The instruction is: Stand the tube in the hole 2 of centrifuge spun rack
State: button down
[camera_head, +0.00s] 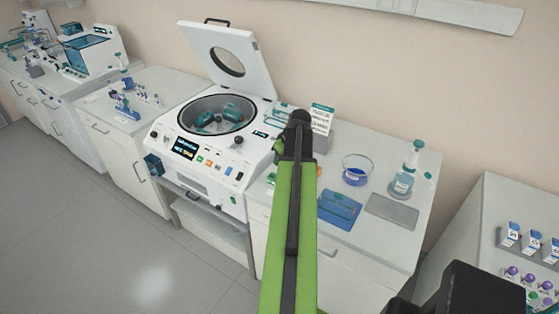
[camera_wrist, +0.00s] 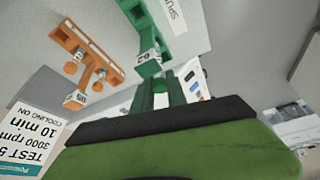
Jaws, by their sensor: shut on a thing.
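The green spun rack (camera_wrist: 178,35) is at the top of the wrist view, with part of its white label showing and a small end tag near my gripper. Its holes cannot be made out. In the wrist view the fingers of my gripper (camera_wrist: 162,97) are close together just below the rack's end. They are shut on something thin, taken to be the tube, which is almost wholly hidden. I cannot tell whether it touches the rack.
An orange rack (camera_wrist: 88,55) with small tubes lies left of the green rack in the wrist view, near a printed card (camera_wrist: 32,140). The centrifuge (camera_head: 205,150) stands left with its lid raised. A glass dish (camera_head: 357,170), blue tray (camera_head: 340,208) and bottle (camera_head: 404,178) are right.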

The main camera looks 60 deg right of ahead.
jog(key=shift+f, duration=0.15)
jog(key=shift+f+b, duration=0.4)
jog(key=shift+b, duration=0.2)
jog(key=shift+r+p, duration=1.05)
jog(key=shift+s+f+b, duration=0.1)
jog(key=shift+f+b, duration=0.55)
jog(key=shift+f+b, duration=0.4)
jog(key=shift+r, duration=0.1)
